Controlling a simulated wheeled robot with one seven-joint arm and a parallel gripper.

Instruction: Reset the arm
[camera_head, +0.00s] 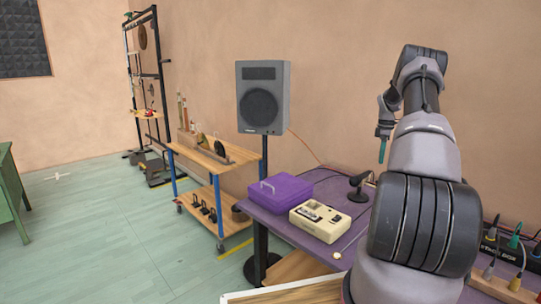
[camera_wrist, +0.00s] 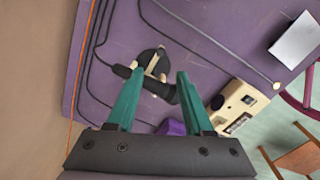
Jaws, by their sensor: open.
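My arm rises on the right of the head view and bends over the purple table (camera_head: 345,240). My gripper (camera_head: 382,150) hangs above the table, pointing down. In the wrist view its two teal fingers (camera_wrist: 158,82) are apart, with nothing held between them. A black microphone on a small stand (camera_wrist: 150,78) lies below, between and beyond the fingertips in that view. The microphone (camera_head: 359,187) stands on the table in the head view, clear of my gripper.
A purple box (camera_head: 279,194) and a cream cassette recorder (camera_head: 320,221) sit on the table. A grey speaker (camera_head: 263,97) stands behind. A wooden cart (camera_head: 215,160) is to the left. Cables with coloured plugs (camera_head: 514,243) lie at the right. Open floor (camera_head: 110,235) spreads left.

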